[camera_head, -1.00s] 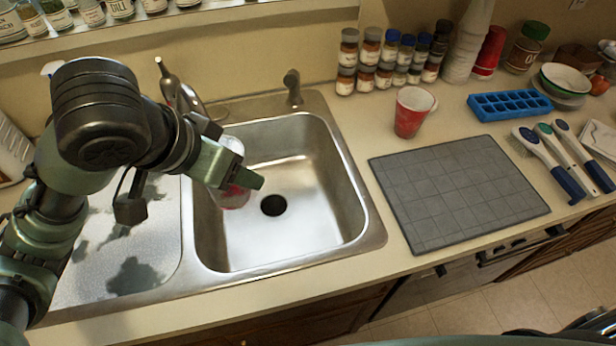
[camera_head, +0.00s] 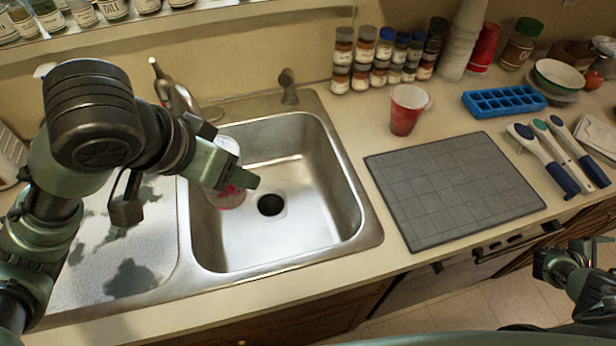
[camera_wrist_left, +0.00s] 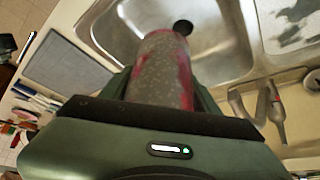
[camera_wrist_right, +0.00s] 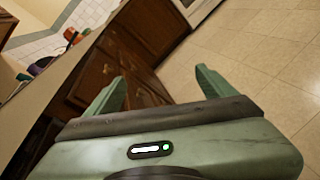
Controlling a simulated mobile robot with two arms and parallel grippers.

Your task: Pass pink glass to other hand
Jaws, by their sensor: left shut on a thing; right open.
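The pink glass (camera_head: 231,196), clear with pink-red patches, is held over the sink basin, partly hidden behind a finger of my left gripper (camera_head: 236,180). In the left wrist view the glass (camera_wrist_left: 160,70) fills the space between the fingers, and the left gripper is shut on it. My right gripper (camera_head: 560,262) is at the right edge of the head view, in front of the counter and far from the glass. In the right wrist view the right gripper (camera_wrist_right: 158,88) has its fingers apart with nothing between them.
The steel sink (camera_head: 300,225) is empty below the glass. Spice jars (camera_head: 380,60) line the wall. A faucet (camera_head: 288,85) stands behind the basin.

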